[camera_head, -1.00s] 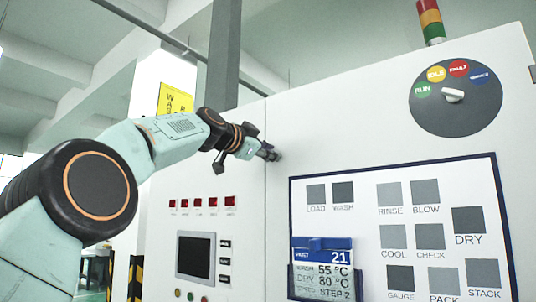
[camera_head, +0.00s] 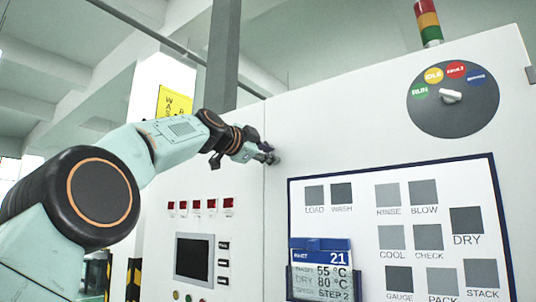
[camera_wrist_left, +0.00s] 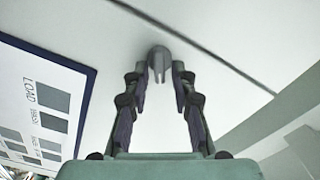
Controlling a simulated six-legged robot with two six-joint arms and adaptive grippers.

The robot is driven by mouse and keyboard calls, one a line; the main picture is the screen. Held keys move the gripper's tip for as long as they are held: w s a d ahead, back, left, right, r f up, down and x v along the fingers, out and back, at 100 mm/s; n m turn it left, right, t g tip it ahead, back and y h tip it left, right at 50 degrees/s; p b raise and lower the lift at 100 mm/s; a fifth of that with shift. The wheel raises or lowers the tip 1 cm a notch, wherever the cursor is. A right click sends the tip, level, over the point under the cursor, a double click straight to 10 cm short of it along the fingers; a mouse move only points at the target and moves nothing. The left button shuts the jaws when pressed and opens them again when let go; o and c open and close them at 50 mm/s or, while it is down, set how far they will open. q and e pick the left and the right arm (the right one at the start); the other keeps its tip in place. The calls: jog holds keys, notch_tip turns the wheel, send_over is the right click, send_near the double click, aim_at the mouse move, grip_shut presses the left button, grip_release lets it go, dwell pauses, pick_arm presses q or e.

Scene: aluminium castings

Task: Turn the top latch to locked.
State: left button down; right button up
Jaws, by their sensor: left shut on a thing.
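The top latch is a small grey knob (camera_wrist_left: 159,62) on the white cabinet front, near the panel seam. In the head view the latch is mostly hidden behind my left gripper (camera_head: 266,154). In the left wrist view the two fingers of my left gripper (camera_wrist_left: 160,75) stand on either side of the knob, with the tips closed on it. I cannot read a locked or unlocked mark around the latch. My right gripper is not in view.
A white board (camera_head: 360,240) with grey squares and labels lies below and right of the latch. A round dial (camera_head: 453,97) is at the upper right. A dark screen (camera_head: 194,259) and red indicators are at the lower left. The panel around the latch is clear.

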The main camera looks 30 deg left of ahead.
pick_arm(q)
jog(key=c, duration=1.4)
grip_release()
jog(key=shift+f, duration=0.1)
jog(key=shift+w+a, duration=0.1)
